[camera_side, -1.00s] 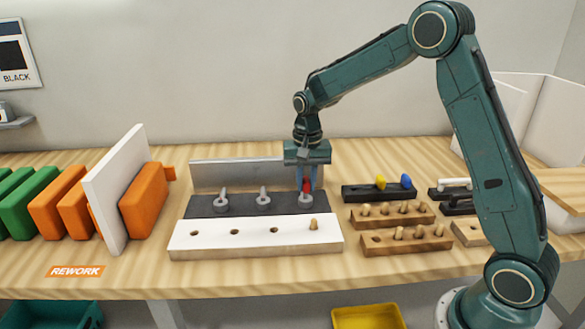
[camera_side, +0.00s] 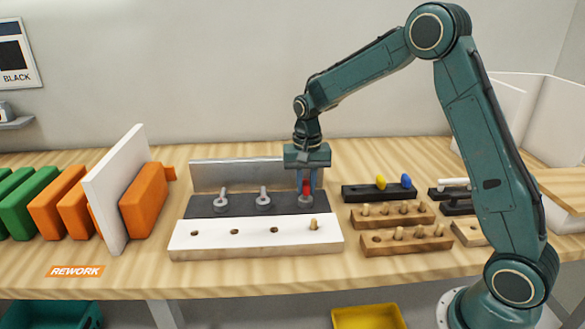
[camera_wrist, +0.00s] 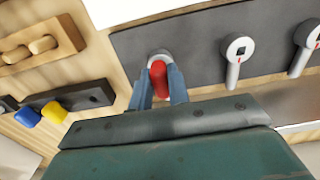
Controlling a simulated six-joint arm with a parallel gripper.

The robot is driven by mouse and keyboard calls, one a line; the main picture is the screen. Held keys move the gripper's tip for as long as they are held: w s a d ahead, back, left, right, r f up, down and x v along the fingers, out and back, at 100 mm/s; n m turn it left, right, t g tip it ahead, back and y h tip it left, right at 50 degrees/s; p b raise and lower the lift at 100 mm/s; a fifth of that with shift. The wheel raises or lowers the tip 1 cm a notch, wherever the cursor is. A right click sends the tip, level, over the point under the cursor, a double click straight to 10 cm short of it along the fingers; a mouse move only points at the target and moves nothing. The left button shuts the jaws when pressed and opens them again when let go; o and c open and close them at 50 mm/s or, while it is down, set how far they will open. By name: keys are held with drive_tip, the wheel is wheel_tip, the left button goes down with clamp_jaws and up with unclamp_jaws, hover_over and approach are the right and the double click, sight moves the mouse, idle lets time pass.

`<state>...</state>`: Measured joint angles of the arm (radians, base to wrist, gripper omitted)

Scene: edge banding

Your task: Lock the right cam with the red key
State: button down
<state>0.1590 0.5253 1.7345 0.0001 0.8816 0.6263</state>
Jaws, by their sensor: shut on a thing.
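The red key (camera_side: 306,187) stands at the right cam (camera_side: 306,201) on the dark fixture plate (camera_side: 235,208). My gripper (camera_side: 306,184) points down with its two blue fingers shut on the red key. In the wrist view the red key (camera_wrist: 159,85) sits between the fingers (camera_wrist: 159,90), with its far end at the grey right cam (camera_wrist: 160,56). The key hides most of that cam, so I cannot tell how it is turned. The middle cam (camera_side: 264,200) and left cam (camera_side: 222,204) stand free, with levers.
A white board (camera_side: 255,240) with a row of holes and one wooden dowel (camera_side: 314,224) lies in front of the plate. A black rack (camera_side: 360,192) to the right holds a yellow key (camera_side: 381,183) and a blue key (camera_side: 406,181). Wooden dowel blocks (camera_side: 408,246) stand before it.

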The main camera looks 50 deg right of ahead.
drive_tip(key=shift+f, duration=0.25)
idle(0.3)
